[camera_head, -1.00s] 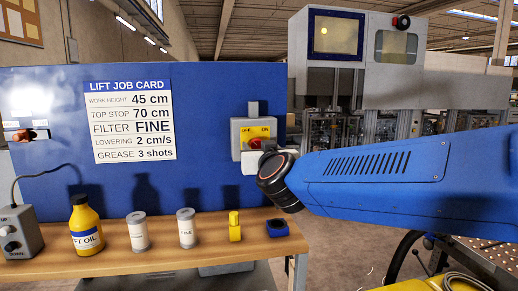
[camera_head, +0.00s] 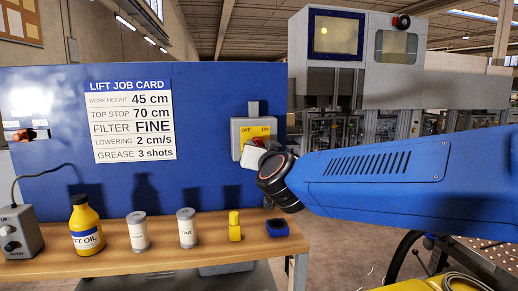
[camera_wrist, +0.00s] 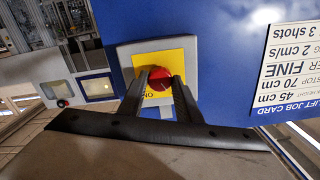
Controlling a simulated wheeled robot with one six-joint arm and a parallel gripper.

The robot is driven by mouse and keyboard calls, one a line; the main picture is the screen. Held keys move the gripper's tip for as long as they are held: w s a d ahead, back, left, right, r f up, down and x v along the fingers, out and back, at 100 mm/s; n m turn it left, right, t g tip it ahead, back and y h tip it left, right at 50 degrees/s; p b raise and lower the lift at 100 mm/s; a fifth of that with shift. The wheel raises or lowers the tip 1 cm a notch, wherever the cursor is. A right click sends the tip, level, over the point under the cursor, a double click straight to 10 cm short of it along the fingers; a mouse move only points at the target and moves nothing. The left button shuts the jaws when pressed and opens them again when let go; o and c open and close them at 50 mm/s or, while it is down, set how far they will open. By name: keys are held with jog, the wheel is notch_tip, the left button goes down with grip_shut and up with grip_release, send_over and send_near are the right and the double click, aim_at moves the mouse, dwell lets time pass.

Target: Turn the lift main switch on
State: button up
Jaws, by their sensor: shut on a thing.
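The lift main switch is a grey box (camera_head: 239,132) with a yellow plate marked OFF and ON, mounted on the blue panel. Its red knob (camera_wrist: 160,79) shows in the wrist view between my two fingers. My gripper (camera_wrist: 161,84) is shut on the red knob, one finger on each side. The wrist view is turned over and tilted, and a finger partly hides the lettering, so I cannot tell the knob's exact setting.
A job card (camera_head: 132,125) hangs on the blue panel (camera_head: 205,100). Below, a wooden bench (camera_head: 160,250) holds an oil bottle (camera_head: 86,226), two cans, a yellow item (camera_head: 234,226), a blue item (camera_head: 277,228) and a grey control box (camera_head: 20,233).

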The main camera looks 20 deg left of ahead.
jog(key=shift+m, duration=7.3)
jog(key=shift+o, duration=0.2)
jog(key=shift+f, duration=0.1)
jog(key=o, duration=1)
jog(key=shift+o, duration=0.2)
jog(key=shift+d, duration=0.1)
